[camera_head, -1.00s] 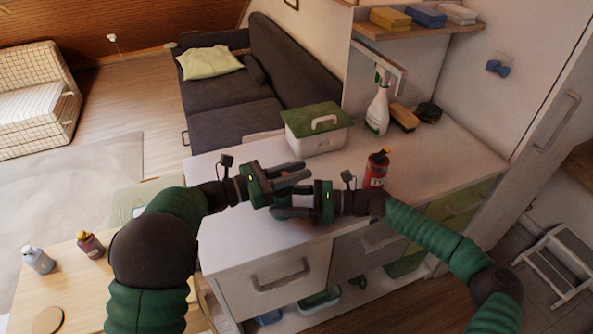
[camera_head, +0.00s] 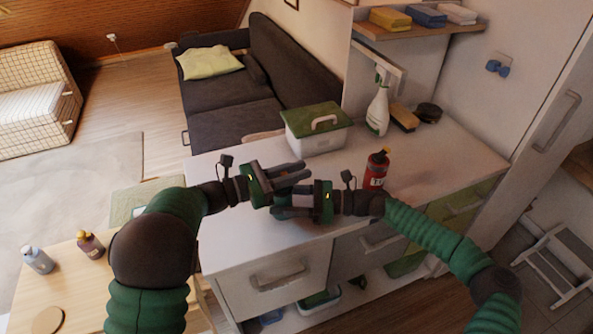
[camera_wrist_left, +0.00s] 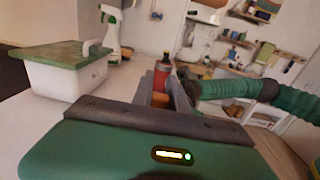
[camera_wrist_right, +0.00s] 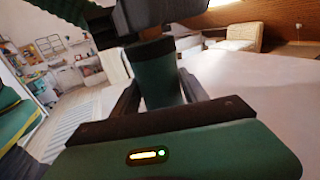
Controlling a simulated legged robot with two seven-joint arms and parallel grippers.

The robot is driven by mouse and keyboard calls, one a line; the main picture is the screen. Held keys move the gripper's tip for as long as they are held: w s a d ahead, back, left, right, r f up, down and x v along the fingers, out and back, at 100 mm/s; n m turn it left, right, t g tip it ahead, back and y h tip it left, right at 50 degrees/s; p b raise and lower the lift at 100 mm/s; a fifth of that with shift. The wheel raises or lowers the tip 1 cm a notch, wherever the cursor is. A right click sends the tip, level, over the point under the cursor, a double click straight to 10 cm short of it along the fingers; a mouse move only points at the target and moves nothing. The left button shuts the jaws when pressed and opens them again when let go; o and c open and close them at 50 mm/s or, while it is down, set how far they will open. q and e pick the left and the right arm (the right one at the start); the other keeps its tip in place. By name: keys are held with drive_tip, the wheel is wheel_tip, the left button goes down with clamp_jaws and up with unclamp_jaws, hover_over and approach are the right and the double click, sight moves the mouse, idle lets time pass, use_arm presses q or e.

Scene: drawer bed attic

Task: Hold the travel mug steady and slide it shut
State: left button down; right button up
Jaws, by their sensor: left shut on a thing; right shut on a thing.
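The travel mug (camera_wrist_right: 160,85) is a dark green cylinder with a dark upper band, seen between the fingers in the right wrist view. In the head view the two grippers largely hide it. My right gripper (camera_head: 290,212) is shut on its body, just above the front edge of the white counter. My left gripper (camera_head: 296,176) is shut at the top of the mug, its fingers pointing right over the right gripper. In the left wrist view the left fingers (camera_wrist_left: 163,92) show, but what they grip is unclear. The state of the lid is hidden.
A red bottle (camera_head: 376,170) stands on the counter (camera_head: 420,165) close behind my right gripper. A white box with a green lid (camera_head: 318,130), a spray bottle (camera_head: 378,108) and a brush (camera_head: 404,117) stand farther back. The counter's right part is free.

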sight(285, 173)
use_arm(q)
drive_tip(key=shift+a, duration=0.15)
drive_tip(key=shift+v, duration=1.35)
drive_tip(key=shift+w, duration=0.1)
drive_tip(key=c, duration=1.3)
unclamp_jaws()
drive_tip(key=v, duration=1.2)
